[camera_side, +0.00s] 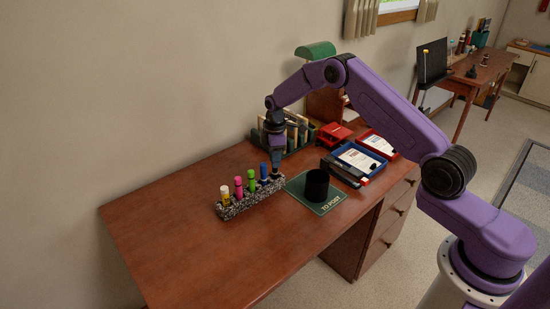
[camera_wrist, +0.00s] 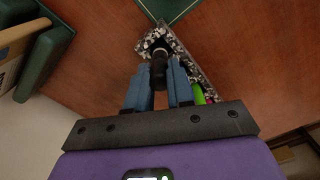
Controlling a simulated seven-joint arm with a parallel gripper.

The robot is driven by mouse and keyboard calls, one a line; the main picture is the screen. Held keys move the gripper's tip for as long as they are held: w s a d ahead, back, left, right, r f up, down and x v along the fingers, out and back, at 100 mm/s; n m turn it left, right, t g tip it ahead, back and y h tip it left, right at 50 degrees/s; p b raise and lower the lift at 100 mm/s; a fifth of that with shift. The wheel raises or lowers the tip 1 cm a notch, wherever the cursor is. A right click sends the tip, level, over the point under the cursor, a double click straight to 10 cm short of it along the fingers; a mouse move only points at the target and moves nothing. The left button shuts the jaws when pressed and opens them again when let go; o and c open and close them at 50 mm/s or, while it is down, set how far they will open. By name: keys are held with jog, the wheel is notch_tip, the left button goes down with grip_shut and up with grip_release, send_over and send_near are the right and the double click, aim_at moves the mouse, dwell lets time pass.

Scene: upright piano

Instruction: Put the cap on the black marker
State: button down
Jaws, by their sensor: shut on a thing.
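My gripper (camera_side: 275,159) points down over the right end of a speckled marker stand (camera_side: 232,211). In the wrist view its two blue fingers (camera_wrist: 158,75) are shut on the black cap (camera_wrist: 158,68), a short dark cylinder. The black marker (camera_side: 276,176) is at the right end of the stand, directly below my gripper, and mostly hidden. Its light and dark end (camera_wrist: 158,45) shows just beyond the cap in the wrist view. The cap is in line with the marker; I cannot tell whether it is seated on it.
Blue (camera_side: 264,172), green (camera_side: 251,181), pink (camera_side: 239,187) and yellow (camera_side: 225,195) markers stand in the same row. A black cup (camera_side: 317,185) sits on a green mat (camera_side: 333,203) to the right. Trays and a red item (camera_side: 333,134) lie behind. The desk's left is clear.

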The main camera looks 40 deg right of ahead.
dwell(0.3)
jog(key=shift+c, duration=2.2)
grip_release()
jog(key=shift+r, duration=3.5)
grip_shut()
